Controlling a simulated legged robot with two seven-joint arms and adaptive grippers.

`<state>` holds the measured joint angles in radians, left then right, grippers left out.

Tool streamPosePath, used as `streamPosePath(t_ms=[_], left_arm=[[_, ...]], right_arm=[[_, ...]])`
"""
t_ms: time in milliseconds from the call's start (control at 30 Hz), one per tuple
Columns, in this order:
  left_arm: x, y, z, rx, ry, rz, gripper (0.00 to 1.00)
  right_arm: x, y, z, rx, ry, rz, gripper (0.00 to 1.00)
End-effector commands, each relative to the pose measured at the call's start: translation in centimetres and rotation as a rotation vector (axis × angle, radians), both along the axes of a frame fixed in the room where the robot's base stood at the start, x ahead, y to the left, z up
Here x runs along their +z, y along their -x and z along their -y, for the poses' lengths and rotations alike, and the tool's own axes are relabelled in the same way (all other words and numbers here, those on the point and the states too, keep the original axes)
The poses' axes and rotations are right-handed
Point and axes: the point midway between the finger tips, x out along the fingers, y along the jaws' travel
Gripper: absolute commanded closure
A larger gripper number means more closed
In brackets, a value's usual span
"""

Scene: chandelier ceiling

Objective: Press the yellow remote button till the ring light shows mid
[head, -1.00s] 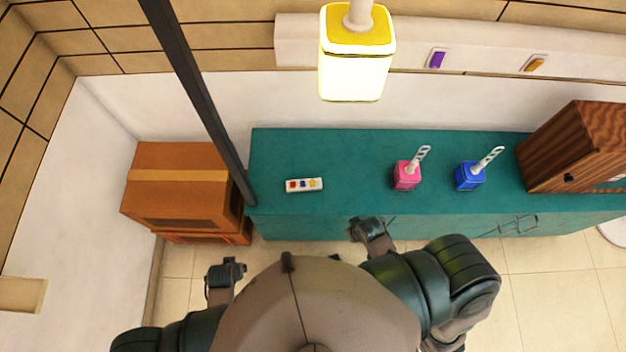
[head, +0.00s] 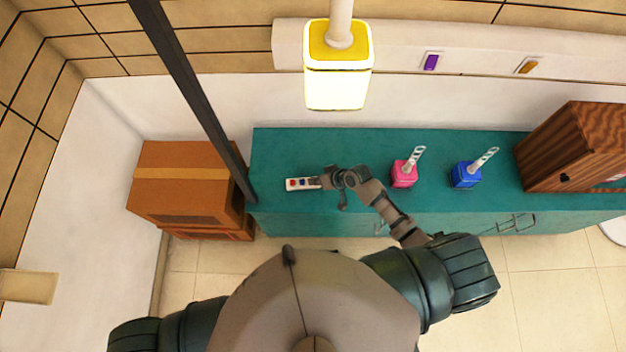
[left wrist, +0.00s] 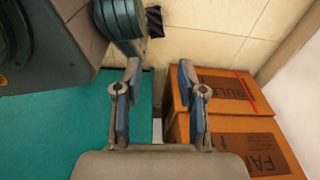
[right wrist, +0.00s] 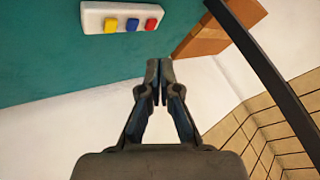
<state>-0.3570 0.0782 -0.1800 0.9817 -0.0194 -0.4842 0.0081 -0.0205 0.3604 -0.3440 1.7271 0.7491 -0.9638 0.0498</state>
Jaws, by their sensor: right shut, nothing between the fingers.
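The white remote (head: 290,189) lies on the teal cabinet top, with red and blue buttons showing in the head view. Its yellow button (right wrist: 110,26) shows in the right wrist view; in the head view my right gripper (head: 326,178) covers that end. The right gripper is shut and empty at the remote's yellow end; I cannot tell whether it touches the button. It also shows in the right wrist view (right wrist: 160,72). A hanging lamp (head: 337,88) with a yellow top glows bright; I see no separate ring. My left gripper (left wrist: 159,77) is open and empty.
Pink (head: 404,175) and blue (head: 466,176) boxes with pale twisted stems stand on the teal cabinet (head: 440,140). A wooden case (head: 570,145) is at the right end. Cardboard boxes (head: 185,180) and a dark post (head: 185,85) stand at the left. Purple and orange switches are on the wall.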

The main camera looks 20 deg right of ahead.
Motion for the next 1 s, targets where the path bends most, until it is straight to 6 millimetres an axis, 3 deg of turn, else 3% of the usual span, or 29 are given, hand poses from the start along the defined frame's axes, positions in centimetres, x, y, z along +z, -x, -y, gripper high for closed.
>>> streamPosePath(t_ms=[133, 333, 767, 1000], left_arm=[[-2.7, 4.4, -1.3, -0.006, -0.002, -0.027, 0.6], [-3.9, 7.4, -2.3, -0.01, -0.001, -0.04, 0.6], [-4.0, 7.9, -1.8, -0.01, -0.01, -0.042, 0.6], [-6.5, 8.2, -1.9, -0.011, -0.004, -0.047, 0.6]], right_arm=[[-0.1, -3.0, 0.5, -0.046, -0.046, 0.006, 1.0], [-0.1, -5.0, 0.8, -0.086, -0.079, 0.01, 1.0], [-0.4, -5.2, 1.9, -0.093, -0.094, 0.009, 1.0], [-2.8, -5.2, 1.4, -0.093, -0.09, 0.008, 1.0]])
